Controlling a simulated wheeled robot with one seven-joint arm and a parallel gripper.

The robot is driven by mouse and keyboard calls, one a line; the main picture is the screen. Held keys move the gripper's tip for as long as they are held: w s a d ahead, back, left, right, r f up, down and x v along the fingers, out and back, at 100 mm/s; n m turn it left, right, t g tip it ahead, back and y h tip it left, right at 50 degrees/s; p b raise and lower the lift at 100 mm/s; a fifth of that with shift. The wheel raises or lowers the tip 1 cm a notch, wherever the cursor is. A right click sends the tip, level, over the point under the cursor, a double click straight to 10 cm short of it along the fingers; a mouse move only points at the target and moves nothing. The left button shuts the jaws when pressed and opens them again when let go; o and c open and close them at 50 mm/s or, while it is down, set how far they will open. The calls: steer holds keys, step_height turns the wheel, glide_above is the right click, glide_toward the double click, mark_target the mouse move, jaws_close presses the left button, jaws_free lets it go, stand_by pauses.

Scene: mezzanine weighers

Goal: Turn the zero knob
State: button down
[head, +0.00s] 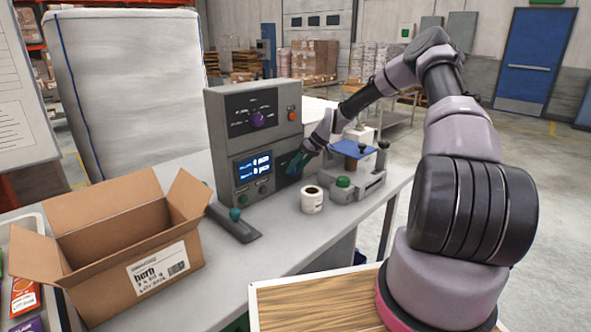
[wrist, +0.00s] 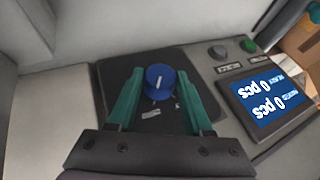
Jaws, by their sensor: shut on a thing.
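The blue knob (wrist: 160,81) with a white pointer line sits on a dark plate in the wrist view, beside the display. Its label is partly visible and too small to read. My gripper (wrist: 160,76) has its green fingers on either side of this knob and is shut on it. In the head view my gripper (head: 294,164) is against the lower front of the grey weigher cabinet (head: 222,135), right of the display (head: 253,170), and the blue knob is hidden there. The display also shows in the wrist view (wrist: 274,102) and reads 0 pcs.
A purple knob (head: 258,119) and an orange button (head: 292,115) are on the upper panel.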

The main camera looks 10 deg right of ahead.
steer(key=shift+s+f, duration=0.15)
steer(key=shift+f, duration=0.05)
steer(key=shift+c, duration=1.6)
jaws_free()
steer(key=shift+r, duration=0.15)
steer(key=shift+d+r, duration=0.15)
steer(key=shift+r, duration=0.05)
steer(key=v, duration=1)
